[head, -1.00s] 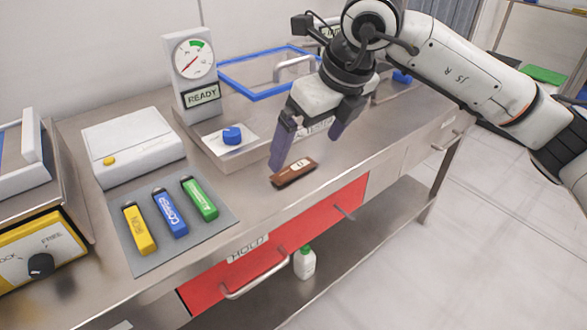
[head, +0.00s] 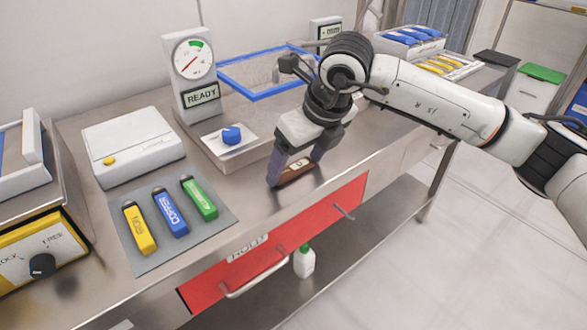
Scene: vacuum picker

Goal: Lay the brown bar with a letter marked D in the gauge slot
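The brown bar (head: 297,171) lies on the steel bench near its front edge, with a white label whose letter is too small to read surely. My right gripper (head: 294,172) is low over it, one finger at each end of the bar. The left finger hides the bar's left end. The fingers are apart, and I cannot tell if they press on it. A dial gauge (head: 193,62) with a READY sign stands behind, beside a low base with a blue knob (head: 232,135). I cannot make out the gauge slot. My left gripper is not in view.
A grey mat (head: 150,262) holds yellow, blue and green bars at the left. A white box (head: 133,150) stands behind it. A blue-framed clear box (head: 262,92) is behind my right gripper. Trays (head: 440,65) stand far right. The bench around the brown bar is clear.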

